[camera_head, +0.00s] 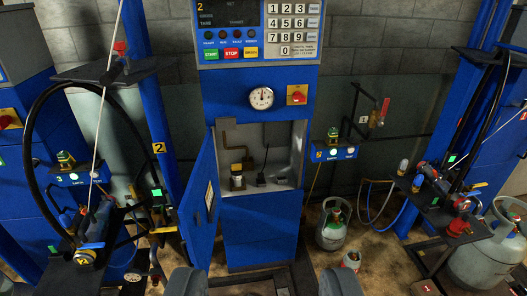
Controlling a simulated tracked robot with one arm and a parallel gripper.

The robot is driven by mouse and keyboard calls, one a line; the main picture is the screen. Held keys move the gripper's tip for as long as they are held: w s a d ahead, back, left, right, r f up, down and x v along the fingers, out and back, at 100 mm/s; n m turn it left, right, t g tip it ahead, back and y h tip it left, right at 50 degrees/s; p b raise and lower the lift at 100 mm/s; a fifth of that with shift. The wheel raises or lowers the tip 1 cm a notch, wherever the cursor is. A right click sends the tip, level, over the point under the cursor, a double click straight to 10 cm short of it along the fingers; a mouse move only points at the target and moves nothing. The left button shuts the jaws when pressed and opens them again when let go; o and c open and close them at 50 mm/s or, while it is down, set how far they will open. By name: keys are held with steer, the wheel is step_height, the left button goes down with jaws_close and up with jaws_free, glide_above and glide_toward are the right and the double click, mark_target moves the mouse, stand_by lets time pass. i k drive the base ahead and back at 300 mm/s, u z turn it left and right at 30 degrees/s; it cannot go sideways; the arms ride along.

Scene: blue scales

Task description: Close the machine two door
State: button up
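The blue machine marked 2 (260,235) stands in the middle of the view. It has a display and keypad on top and a round gauge below. Its small blue door (199,205) hangs open on the left side of a grey compartment (272,150), swung out towards me. A pale label is on the door. Pipes and small fittings show inside the compartment. My gripper (264,284) shows at the bottom edge as two dark grey fingers set wide apart, with nothing visible between them. It is in front of the machine, apart from the door.
A scale with a black hose loop (35,150) stands left of the door, close to it. A second scale (440,190) is at the right. Gas cylinders (333,232) stand on the floor right of the machine. A blue post (155,110) is behind the door.

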mark_target(200, 242)
steer(key=u, duration=0.05)
steer(key=k, duration=0.6)
steer(key=u, duration=0.6)
steer(key=i, duration=1.6)
steer(key=z, duration=0.35)
